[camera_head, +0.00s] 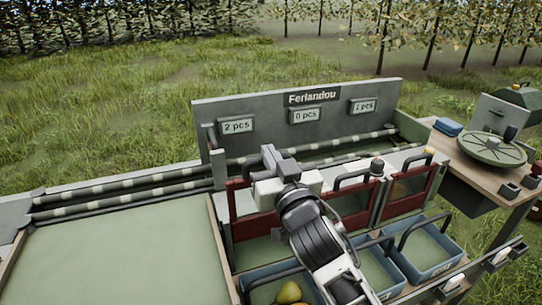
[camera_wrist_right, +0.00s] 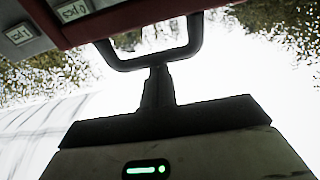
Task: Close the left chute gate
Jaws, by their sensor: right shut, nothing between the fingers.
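The left chute gate (camera_head: 233,208) is a red-framed panel on the left of the chute front. My right arm covers much of it, and I cannot tell how far it is open. My right gripper (camera_head: 262,174) is at the gate's top, by its handle. In the right wrist view, the closed fingers (camera_wrist_right: 157,86) are empty and meet the lower bar of a dark loop handle (camera_wrist_right: 150,62) in the picture; contact is unclear. A red gate edge (camera_wrist_right: 135,20) is above it. My left gripper is not in view.
The middle gate (camera_head: 348,222) and right gate (camera_head: 405,190) stand alongside. Blue crates (camera_head: 385,275) sit below the gates; the left one holds yellow-green pears (camera_head: 290,292). A sign board (camera_head: 275,112) with count displays rises behind. A side table (camera_head: 475,170) is at right.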

